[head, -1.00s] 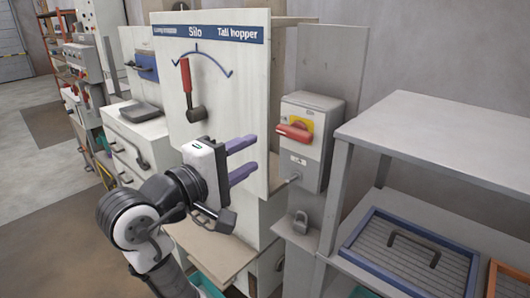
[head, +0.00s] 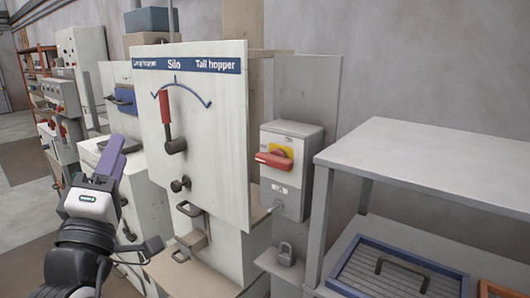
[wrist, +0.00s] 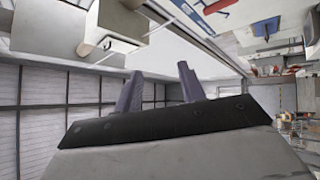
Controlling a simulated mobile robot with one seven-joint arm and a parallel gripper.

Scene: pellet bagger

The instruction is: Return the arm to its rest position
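My gripper (head: 110,155) is at the left of the head view with its purple fingers pointing up, beside the white Silo panel (head: 205,125) and not touching it as far as I can tell. In the wrist view my gripper (wrist: 160,80) shows two fingers set apart with nothing between them. The panel carries a lever with a red grip (head: 165,107), which stands nearly upright, a little left of the scale's middle mark.
A grey switch box (head: 287,170) with a red handle stands right of the panel, above a padlock (head: 286,254). A grey shelf (head: 430,155) at the right holds a blue-framed tray (head: 365,245). White cabinets (head: 145,190) stand close behind my gripper.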

